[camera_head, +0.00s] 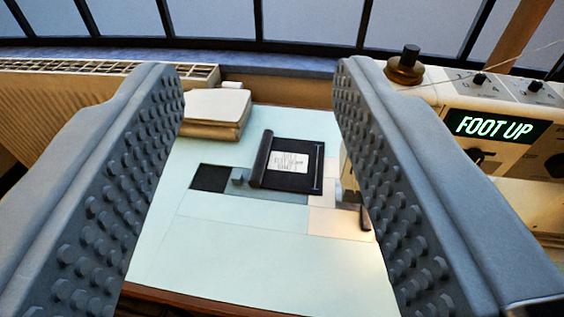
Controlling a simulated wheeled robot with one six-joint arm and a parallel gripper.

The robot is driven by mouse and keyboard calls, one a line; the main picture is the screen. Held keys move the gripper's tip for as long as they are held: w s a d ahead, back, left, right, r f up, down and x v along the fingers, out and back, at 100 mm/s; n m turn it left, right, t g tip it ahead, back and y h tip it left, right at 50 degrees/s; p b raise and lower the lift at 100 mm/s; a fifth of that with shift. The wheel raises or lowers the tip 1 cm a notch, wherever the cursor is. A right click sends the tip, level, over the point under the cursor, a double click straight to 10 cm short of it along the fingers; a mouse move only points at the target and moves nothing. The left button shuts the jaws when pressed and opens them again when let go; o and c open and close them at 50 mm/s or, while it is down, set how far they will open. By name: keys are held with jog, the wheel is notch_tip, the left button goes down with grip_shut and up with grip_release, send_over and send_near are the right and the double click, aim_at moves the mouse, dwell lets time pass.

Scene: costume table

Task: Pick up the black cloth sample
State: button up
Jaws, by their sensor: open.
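My gripper (262,82) is open, its two grey studded fingers wide apart at left and right, with nothing between them. Beyond and below the fingertips, a small flat black square (209,178), which looks like a cloth sample, lies on the pale table. To its right lies a larger black piece (308,180) with a rolled left edge and a white printed label (288,162) on top. I cannot tell for certain which of the two is the black cloth sample. A small dark grey block (239,176) sits between them.
A sewing machine (497,126) reading "FOOT UP" stands at the right, partly behind the right finger. A folded cream stack (218,107) sits at the back left by a radiator (60,100). The front of the pale table (250,258) is clear.

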jog(key=m+g, duration=0.2)
jog(key=g, duration=1.2)
send_over(262, 152)
jog(key=s, duration=0.2)
jog(key=shift+h, duration=0.3)
notch_tip(262, 152, down, 27)
jog(key=shift+r, duration=0.1)
jog(key=shift+x, duration=2.75)
jog(key=shift+a, duration=0.2)
grip_shut()
jog(key=shift+r, duration=0.15)
